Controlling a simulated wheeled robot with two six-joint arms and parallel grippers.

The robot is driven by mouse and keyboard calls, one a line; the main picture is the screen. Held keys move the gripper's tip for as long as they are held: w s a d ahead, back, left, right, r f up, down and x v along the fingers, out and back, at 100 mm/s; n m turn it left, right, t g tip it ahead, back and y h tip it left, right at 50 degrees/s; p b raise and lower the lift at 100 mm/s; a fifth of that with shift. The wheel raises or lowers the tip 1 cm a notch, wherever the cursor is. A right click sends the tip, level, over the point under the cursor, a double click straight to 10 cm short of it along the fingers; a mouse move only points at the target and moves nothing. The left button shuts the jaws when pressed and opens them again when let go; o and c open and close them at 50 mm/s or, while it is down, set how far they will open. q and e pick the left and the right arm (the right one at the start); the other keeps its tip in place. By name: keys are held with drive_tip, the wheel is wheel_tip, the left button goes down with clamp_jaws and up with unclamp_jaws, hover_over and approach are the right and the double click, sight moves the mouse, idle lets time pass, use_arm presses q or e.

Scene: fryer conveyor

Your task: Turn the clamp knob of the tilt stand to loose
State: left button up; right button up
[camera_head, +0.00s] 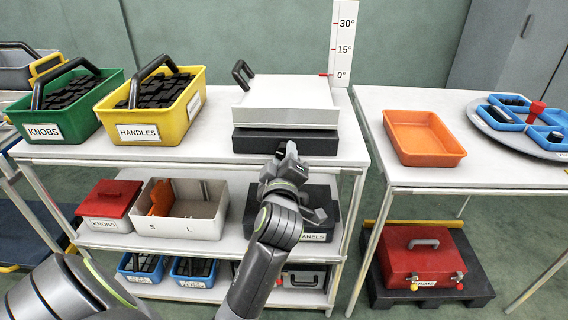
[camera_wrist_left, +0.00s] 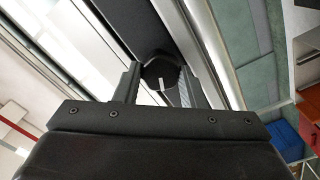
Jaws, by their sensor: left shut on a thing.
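The tilt stand has a white top plate (camera_head: 290,92) lying flat on a dark base (camera_head: 330,141), on the middle table. The red pointer by its upright scale (camera_head: 343,40) is at 0°. My left gripper (camera_head: 284,153) is at the front of the base and hides the clamp knob in the head view. In the left wrist view the dark clamp knob (camera_wrist_left: 160,72), with a white mark line, sits between the two fingers of the left gripper (camera_wrist_left: 158,88), which is shut on it. My right gripper is not in view.
A green KNOBS bin (camera_head: 57,131) and a yellow HANDLES bin (camera_head: 138,133) stand left of the stand. An orange tray (camera_head: 424,138) and a round tray with blue boxes (camera_head: 545,149) are on the right table. Shelves with bins lie below the arm.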

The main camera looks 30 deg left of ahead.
use_arm(q)
drive_tip(key=shift+r+n+b, duration=0.1)
drive_tip(key=shift+n+b, duration=0.6)
drive_tip(key=shift+n, duration=1.5)
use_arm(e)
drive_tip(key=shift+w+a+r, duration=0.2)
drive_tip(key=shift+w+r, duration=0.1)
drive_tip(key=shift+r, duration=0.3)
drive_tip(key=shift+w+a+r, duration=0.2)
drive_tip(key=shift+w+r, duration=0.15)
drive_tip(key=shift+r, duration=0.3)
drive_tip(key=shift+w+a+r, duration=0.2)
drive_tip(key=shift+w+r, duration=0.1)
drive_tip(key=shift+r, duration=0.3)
use_arm(q)
drive_tip(key=o, duration=1)
